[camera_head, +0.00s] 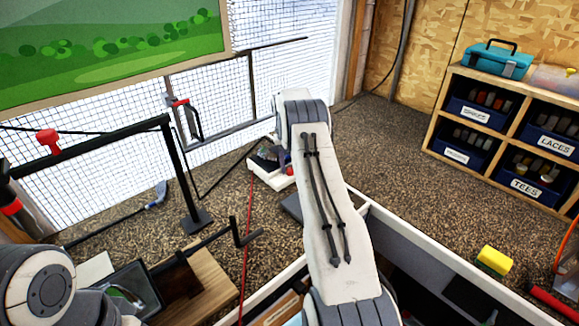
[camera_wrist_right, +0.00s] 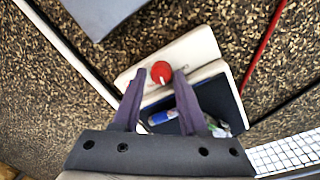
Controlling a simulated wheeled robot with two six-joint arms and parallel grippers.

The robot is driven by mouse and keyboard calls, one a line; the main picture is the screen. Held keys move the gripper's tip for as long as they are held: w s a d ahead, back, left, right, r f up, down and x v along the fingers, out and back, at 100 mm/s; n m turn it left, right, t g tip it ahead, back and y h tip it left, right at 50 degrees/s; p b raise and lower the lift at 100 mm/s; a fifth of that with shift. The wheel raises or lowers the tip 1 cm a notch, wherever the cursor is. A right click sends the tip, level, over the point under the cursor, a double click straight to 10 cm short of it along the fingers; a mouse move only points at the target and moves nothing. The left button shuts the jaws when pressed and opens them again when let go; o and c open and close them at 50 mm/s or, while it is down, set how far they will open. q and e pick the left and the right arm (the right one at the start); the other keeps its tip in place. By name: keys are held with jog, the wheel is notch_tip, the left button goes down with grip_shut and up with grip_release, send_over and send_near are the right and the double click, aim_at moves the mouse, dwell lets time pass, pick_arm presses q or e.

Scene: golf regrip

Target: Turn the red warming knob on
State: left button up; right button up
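The red knob (camera_wrist_right: 161,72) sits on the pale front panel of a small white box (camera_wrist_right: 190,48) and has a white mark on its face. My right gripper (camera_wrist_right: 160,71) is open. In the right wrist view its two dark fingers appear on either side of the knob, with small gaps showing; I cannot tell how deep they reach. In the head view the white box (camera_head: 277,178) stands on the speckled bench, partly hidden by my right arm. My left arm shows at the bottom left of the head view, but its gripper is out of view.
The box's dark tray (camera_wrist_right: 222,100) holds a blue tube (camera_wrist_right: 163,117) and other small items. A red cord (camera_head: 248,220) runs beside it. A black clamp stand (camera_head: 184,180) is at left, a labelled cubby shelf (camera_head: 434,140) at right.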

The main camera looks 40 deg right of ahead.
jog(key=shift+a, duration=0.1)
notch_tip(320, 180, up, 10)
jog(key=p, duration=0.7)
jog(key=shift+w+a+r+p, duration=0.2)
jog(key=shift+a+r+p, duration=0.05)
jog(key=shift+p, duration=0.05)
jog(key=f+n+b, duration=0.1)
jog(key=f+n, duration=0.2)
jog(key=n, duration=0.1)
jog(key=f+n+b, duration=0.2)
jog(key=f+n, duration=0.2)
jog(key=n, duration=0.1)
jog(key=f+n+b, duration=0.2)
jog(key=f+n, duration=0.1)
jog(key=n, duration=0.2)
jog(key=shift+s+d+f+y, duration=0.3)
jog(key=shift+s, duration=0.05)
jog(key=shift+b, duration=0.3)
